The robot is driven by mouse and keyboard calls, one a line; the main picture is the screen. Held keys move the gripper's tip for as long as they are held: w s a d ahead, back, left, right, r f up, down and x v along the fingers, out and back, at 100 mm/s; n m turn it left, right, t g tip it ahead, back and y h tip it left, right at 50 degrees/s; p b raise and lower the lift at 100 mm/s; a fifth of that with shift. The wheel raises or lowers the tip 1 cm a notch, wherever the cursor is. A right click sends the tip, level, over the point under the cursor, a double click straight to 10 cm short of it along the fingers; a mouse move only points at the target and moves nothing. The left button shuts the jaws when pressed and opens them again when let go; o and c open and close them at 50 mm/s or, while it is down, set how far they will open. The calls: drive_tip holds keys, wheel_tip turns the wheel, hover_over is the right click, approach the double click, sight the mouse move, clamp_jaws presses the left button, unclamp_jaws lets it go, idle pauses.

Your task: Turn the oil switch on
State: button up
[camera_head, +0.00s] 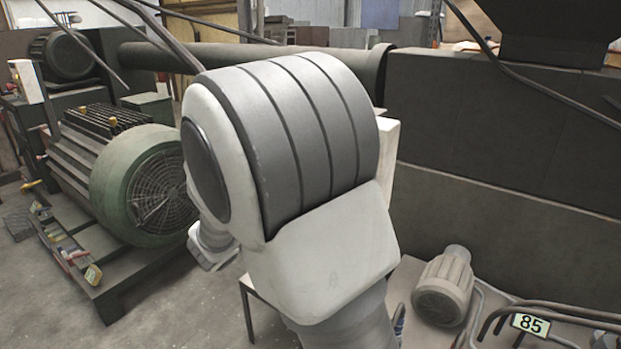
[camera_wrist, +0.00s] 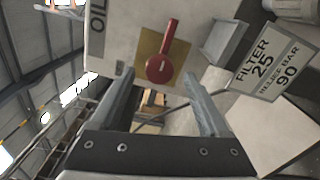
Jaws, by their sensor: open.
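In the wrist view, a red oil switch (camera_wrist: 160,68) has a round hub and a handle that points up and slightly right in the picture. It sits on a brass-coloured plate (camera_wrist: 147,45) on a pale panel (camera_wrist: 122,28) with a partly cut-off "OIL" label (camera_wrist: 97,20). My gripper (camera_wrist: 159,74) is open, with one finger on each side below the hub. Nothing shows between the fingers, and I see no clear contact with the switch. In the head view my arm covers the middle, and the switch and gripper are hidden.
A sign reading "FILTER 25" (camera_wrist: 258,62) and a grey box-like part (camera_wrist: 224,42) are right of the switch in the wrist view. The head view shows a large green motor (camera_head: 140,180) at left, a small motor (camera_head: 444,286) and an "85" plate (camera_head: 530,324) at lower right.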

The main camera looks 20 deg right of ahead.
drive_tip(key=p+v, duration=0.1)
drive_tip(key=v, duration=1.2)
drive_tip(key=shift+s+a+p, duration=0.25)
drive_tip(key=shift+p, duration=0.1)
drive_tip(key=shift+d, duration=0.1)
drive_tip(key=s+d+m+g+y, duration=0.1)
drive_tip(key=s+d+m+g, duration=0.1)
drive_tip(key=s+d+g, duration=0.3)
drive_tip(key=s+d+f+m+g+y, duration=0.1)
drive_tip(key=s+f+m+y, duration=0.15)
drive_tip(key=s+y, duration=0.35)
drive_tip(key=s+d+f+m+g+y, duration=0.1)
drive_tip(key=s+d+m+g+y, duration=0.2)
drive_tip(key=s, duration=0.4)
drive_tip(key=a+r+t+y+p, duration=0.2)
drive_tip(key=r+p, duration=0.7)
drive_tip(key=r, duration=0.2)
drive_tip(key=s+a+r+m+t+y+p, duration=0.1)
drive_tip(key=a+r+t+y+p, duration=0.1)
drive_tip(key=r+p, duration=0.8)
drive_tip(key=shift+s+a+r+t+y, duration=0.2)
drive_tip(key=shift+a+r+t+y, duration=0.2)
drive_tip(key=shift+a+r+y, duration=0.2)
